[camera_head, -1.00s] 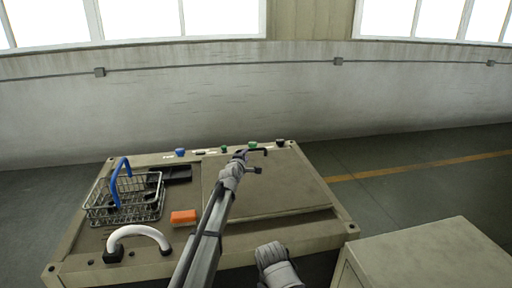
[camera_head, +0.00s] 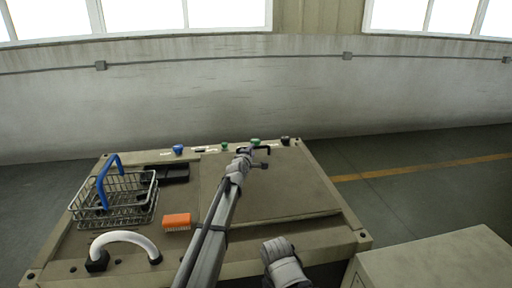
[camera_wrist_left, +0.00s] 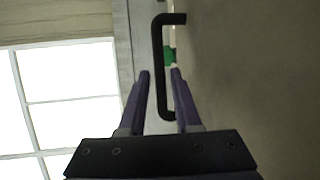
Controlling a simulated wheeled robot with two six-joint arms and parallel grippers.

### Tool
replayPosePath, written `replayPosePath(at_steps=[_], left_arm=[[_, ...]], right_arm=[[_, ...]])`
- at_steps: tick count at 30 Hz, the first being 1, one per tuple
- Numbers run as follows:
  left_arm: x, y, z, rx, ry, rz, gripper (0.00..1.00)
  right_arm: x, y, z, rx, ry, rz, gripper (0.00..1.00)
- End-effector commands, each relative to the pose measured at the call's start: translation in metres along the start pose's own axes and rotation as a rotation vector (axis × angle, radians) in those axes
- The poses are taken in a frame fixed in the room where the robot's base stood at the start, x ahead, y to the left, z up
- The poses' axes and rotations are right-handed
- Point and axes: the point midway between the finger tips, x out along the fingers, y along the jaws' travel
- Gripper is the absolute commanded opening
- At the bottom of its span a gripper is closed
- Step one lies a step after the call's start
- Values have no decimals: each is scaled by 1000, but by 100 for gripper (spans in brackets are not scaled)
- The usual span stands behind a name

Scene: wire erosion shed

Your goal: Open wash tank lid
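The wash tank lid (camera_head: 285,190) is a flat beige panel lying shut on the right part of the tank top. A black bar handle (camera_head: 267,149) stands at its far edge, and it also shows in the left wrist view (camera_wrist_left: 157,70). My left gripper (camera_head: 249,156) reaches across the lid to this handle. In the left wrist view my left gripper (camera_wrist_left: 160,72) is open, and the handle bar runs in the gap between its purple fingers. I cannot tell whether a finger touches the bar.
On the tank top left of the lid are a wire basket (camera_head: 130,204) with a blue handle, an orange brush (camera_head: 177,221) and a white curved hose (camera_head: 125,235). Blue, green and black knobs line the far edge. A beige cabinet (camera_head: 440,262) stands front right.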

Motion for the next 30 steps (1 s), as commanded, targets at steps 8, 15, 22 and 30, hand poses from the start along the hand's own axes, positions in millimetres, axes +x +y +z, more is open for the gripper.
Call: replayPosePath(at_steps=[8,15,22,30], left_arm=[[32,-1,0,0,-1,0,32],[68,-1,0,1,-1,0,32],[76,0,0,0,-1,0,32],[76,0,0,0,-1,0,18]], right_arm=[[6,-1,0,0,0,0,87],[13,-1,-1,0,0,0,87],[14,-1,-1,0,0,0,87],[13,-1,-1,0,0,0,87]])
